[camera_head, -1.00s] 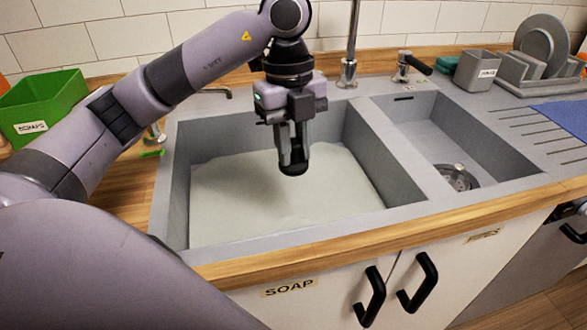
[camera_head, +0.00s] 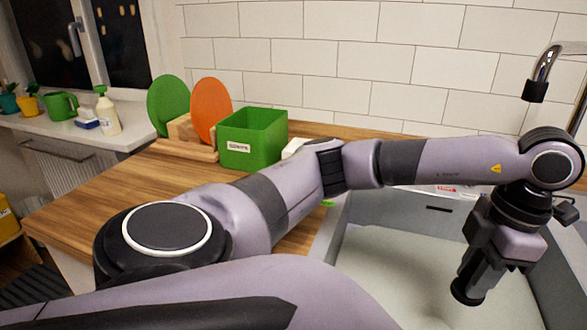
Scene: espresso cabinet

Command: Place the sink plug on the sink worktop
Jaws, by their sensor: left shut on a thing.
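My left gripper (camera_head: 470,283) hangs over the large sink basin at the right of the head view, its fingers pointing down. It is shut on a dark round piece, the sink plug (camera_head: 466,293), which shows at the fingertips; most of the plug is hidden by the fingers. The grey sink (camera_head: 329,238) holds pale, cloudy water (camera_head: 400,265) below the gripper. Only part of the sink's grey rim shows, and my left arm covers much of its back edge. My right gripper is out of view.
A green box (camera_head: 252,140) with a label stands on the wooden counter (camera_head: 120,195). Green (camera_head: 168,105) and orange (camera_head: 210,110) round boards stand in a rack beside it. The faucet (camera_head: 540,75) rises at the far right. The counter's left part is clear.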

